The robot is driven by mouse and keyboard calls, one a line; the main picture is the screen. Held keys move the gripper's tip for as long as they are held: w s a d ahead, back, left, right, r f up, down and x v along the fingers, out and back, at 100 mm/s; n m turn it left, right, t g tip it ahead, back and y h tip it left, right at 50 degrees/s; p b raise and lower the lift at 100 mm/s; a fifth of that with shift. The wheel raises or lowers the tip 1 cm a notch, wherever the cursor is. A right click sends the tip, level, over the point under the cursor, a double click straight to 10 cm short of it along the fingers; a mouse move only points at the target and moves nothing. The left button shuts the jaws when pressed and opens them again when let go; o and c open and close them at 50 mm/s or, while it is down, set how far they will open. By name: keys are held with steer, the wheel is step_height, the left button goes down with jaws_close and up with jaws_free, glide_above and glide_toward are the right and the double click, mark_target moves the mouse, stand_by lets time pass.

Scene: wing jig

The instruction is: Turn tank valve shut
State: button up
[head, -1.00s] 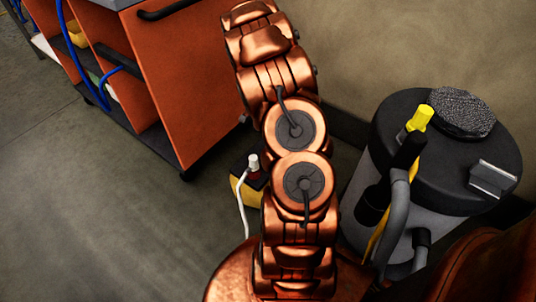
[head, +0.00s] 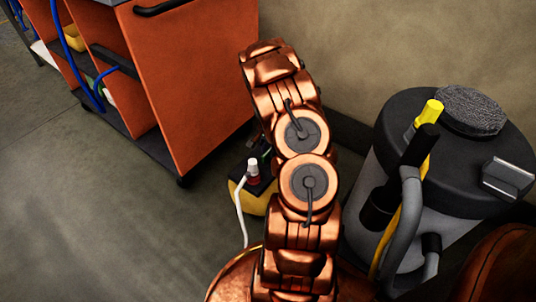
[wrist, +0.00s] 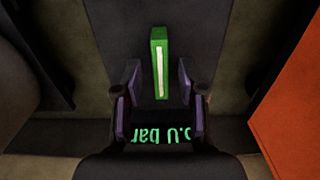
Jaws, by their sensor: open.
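In the wrist view a green upright bar (wrist: 159,62) with a white stripe stands between the fingertips of my gripper (wrist: 160,88). It looks like a lever, perhaps the valve's handle. The two purple-padded fingers are open, one on each side of it, with visible gaps. Below the bar, between the fingers, green upside-down text ending in "bar" (wrist: 158,135) glows on a dark surface. I cannot tell which body carries the bar and text. In the head view my copper arm hides the gripper, and no valve can be made out.
An orange cart (head: 200,80) with shelves stands at the upper left. A grey drum vacuum (head: 400,120) with a hose stands at the right, by the wall. A yellow and black box (head: 258,203) with a white hose sits partly behind my arm. Floor at the left is clear.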

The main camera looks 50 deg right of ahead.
steer(key=shift+f, duration=0.9)
jaws_close()
